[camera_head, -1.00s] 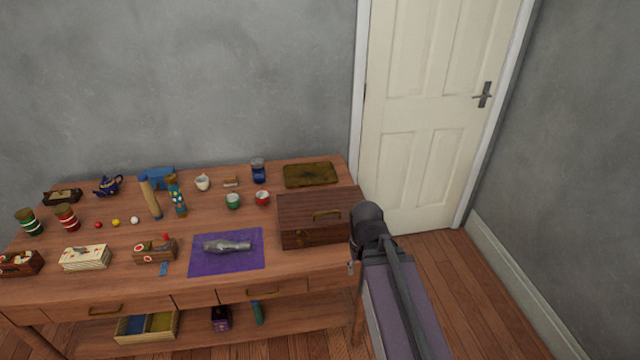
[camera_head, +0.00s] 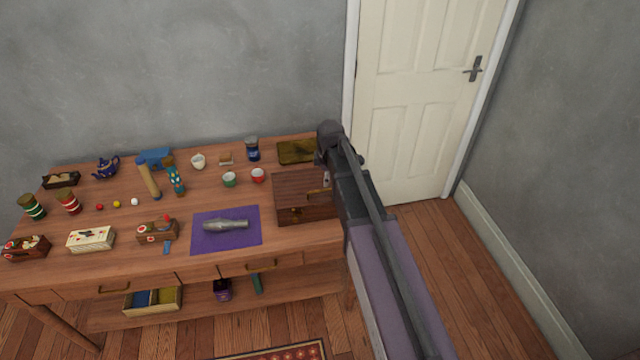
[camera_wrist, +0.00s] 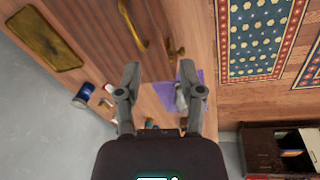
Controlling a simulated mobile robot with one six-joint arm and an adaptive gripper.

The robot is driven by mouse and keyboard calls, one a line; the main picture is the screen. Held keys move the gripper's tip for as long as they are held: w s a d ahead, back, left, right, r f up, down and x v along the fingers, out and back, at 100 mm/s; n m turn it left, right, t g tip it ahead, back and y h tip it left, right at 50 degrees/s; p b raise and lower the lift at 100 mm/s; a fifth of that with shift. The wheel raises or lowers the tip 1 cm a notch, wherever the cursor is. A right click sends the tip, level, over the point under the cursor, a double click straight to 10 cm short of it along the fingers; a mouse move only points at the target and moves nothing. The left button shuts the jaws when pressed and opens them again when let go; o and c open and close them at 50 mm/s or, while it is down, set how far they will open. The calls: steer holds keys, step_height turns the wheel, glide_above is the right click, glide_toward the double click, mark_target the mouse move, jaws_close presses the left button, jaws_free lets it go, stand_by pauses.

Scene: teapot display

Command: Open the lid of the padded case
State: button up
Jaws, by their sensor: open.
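The padded case (camera_head: 293,187) is a brown wooden box at the right end of the table, with its lid down. A brass handle (camera_head: 318,194) lies on the lid, and a brass latch (camera_head: 296,214) is on its front. In the wrist view the case (camera_wrist: 95,25) is at the top left, with its handle (camera_wrist: 133,28) above the left finger. My gripper (camera_wrist: 160,76) is open and empty, its fingers spread. In the head view my gripper (camera_head: 325,172) is over the right part of the case, and my arm hides its right end. Its padding is hidden inside.
A dark gold tray (camera_head: 296,152) lies behind the case. A purple cloth (camera_head: 226,242) with a grey metal object (camera_head: 226,225) lies left of it. Red (camera_head: 258,175) and green (camera_head: 229,179) cups stand behind the cloth. A closed door (camera_head: 425,110) is at the right.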

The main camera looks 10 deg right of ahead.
mark_target(320, 191)
steer(key=w+n, duration=0.1)
steer(key=w+r+n, duration=0.1)
steer(key=w, duration=0.1)
steer(key=w+a+n+p, duration=0.1)
steer(key=shift+w+r, duration=0.15)
steer(key=shift+r, duration=0.15)
steer(key=shift+f, duration=0.2)
steer(key=w+f+b, duration=0.1)
steer(key=f+b, duration=0.7)
steer(key=b, duration=0.1)
steer(key=w+f+b, duration=0.1)
steer(key=f+b, duration=0.3)
steer(key=f, duration=0.1)
steer(key=shift+w+a, duration=0.1)
steer(key=shift+w, duration=0.25)
steer(key=shift+b, duration=0.3)
jaws_close()
stand_by(0.3)
